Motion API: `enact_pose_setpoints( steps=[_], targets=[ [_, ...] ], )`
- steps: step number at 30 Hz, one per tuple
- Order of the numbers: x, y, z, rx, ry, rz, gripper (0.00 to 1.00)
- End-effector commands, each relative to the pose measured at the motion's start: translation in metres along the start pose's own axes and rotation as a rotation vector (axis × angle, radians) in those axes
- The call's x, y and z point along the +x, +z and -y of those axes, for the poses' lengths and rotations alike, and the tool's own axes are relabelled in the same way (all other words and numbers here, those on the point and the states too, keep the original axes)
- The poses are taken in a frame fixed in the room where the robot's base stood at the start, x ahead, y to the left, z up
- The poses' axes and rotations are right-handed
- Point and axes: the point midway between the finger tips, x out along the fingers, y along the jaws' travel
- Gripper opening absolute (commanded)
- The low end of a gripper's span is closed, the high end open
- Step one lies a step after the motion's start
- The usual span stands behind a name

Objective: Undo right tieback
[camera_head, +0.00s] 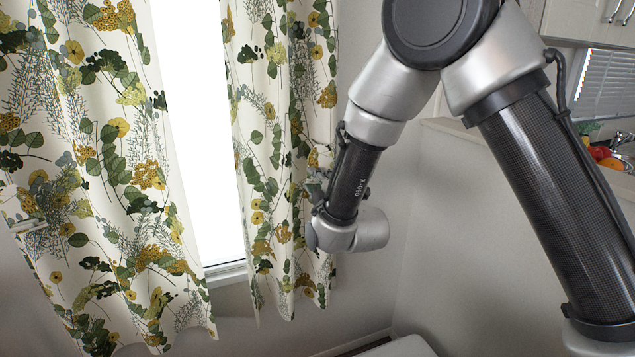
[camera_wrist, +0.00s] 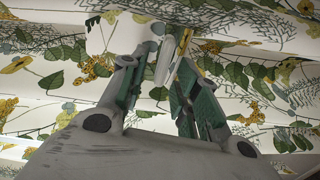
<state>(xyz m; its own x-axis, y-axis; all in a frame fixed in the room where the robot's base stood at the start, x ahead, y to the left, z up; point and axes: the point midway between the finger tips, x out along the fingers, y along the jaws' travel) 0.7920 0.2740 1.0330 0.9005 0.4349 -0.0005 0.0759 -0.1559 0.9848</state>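The right curtain (camera_head: 270,130), white with green and yellow leaves and flowers, hangs at the right side of the bright window. It falls long and fairly straight, with folds. In the head view my gripper is hidden behind my wrist, at the curtain's right edge. In the wrist view my gripper (camera_wrist: 168,65) has its fingers up against the patterned cloth. A narrow pale piece (camera_wrist: 165,62), which may be part of the right tieback, stands between the fingertips. I cannot tell whether the fingers grip it. No tieback band shows clearly around the right curtain.
A grey wall (camera_head: 440,220) stands right of my wrist. Fruit (camera_head: 603,155) and a counter are at the far right.

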Motion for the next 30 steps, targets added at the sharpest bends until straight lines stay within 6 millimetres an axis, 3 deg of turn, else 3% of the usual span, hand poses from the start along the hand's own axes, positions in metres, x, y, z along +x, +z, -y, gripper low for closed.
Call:
enact_pose_setpoints(
  steps=[15,21,30],
  targets=[
    [-0.099,-0.001,0.001,-0.001,-0.003,-0.002,0.31],
    [-0.116,0.0,0.001,-0.001,-0.002,-0.001,0.31],
    [-0.117,0.0,0.001,0.0,-0.002,0.0,0.31]
  ],
)
